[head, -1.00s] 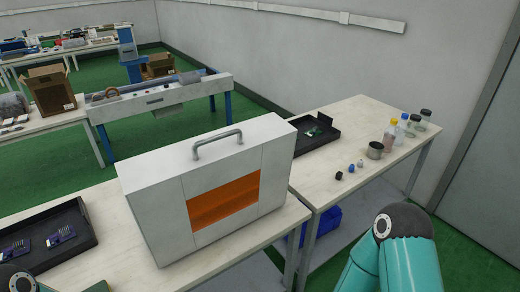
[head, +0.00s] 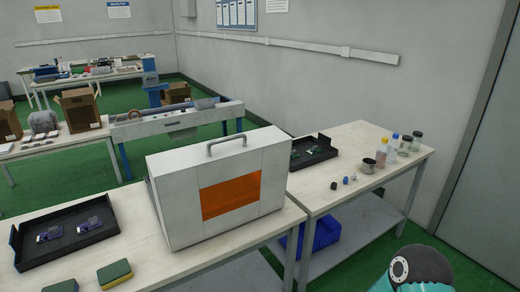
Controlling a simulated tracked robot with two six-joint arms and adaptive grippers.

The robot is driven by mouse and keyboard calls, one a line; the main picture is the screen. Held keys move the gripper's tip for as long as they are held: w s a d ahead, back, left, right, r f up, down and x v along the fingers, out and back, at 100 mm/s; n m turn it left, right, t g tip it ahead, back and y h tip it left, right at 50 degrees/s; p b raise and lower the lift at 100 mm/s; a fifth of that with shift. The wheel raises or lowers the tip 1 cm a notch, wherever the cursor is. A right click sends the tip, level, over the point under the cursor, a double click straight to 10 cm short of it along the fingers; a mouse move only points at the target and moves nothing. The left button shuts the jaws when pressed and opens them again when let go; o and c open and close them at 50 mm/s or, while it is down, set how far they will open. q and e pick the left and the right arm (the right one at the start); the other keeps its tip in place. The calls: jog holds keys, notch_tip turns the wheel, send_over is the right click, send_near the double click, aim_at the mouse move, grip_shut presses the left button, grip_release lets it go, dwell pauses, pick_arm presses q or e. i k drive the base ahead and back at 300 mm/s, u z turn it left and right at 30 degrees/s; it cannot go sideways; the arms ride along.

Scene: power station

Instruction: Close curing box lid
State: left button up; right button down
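The curing box (head: 178,208) stands on the near table in the middle of the head view. It is a white box with an orange window (head: 231,195) in the face toward me. A grey bar handle (head: 226,142) is fixed to its top. The back of the box is hidden, and I cannot tell from this side how far its lid is open. Neither gripper is in view. Only a teal and dark joint of my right arm shows at the bottom right, apart from the box.
A black tray (head: 25,262) with circuit boards lies left of the box, with sponges (head: 115,274) in front. On the right table are another black tray (head: 330,153), small caps, a metal cup (head: 368,164) and bottles (head: 391,150). A blue bin (head: 325,232) sits below.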

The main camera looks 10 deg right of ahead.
aim_at(203, 191)
jog(key=u, duration=0.2)
jog(key=i, duration=0.85)
jog(key=z, duration=0.1)
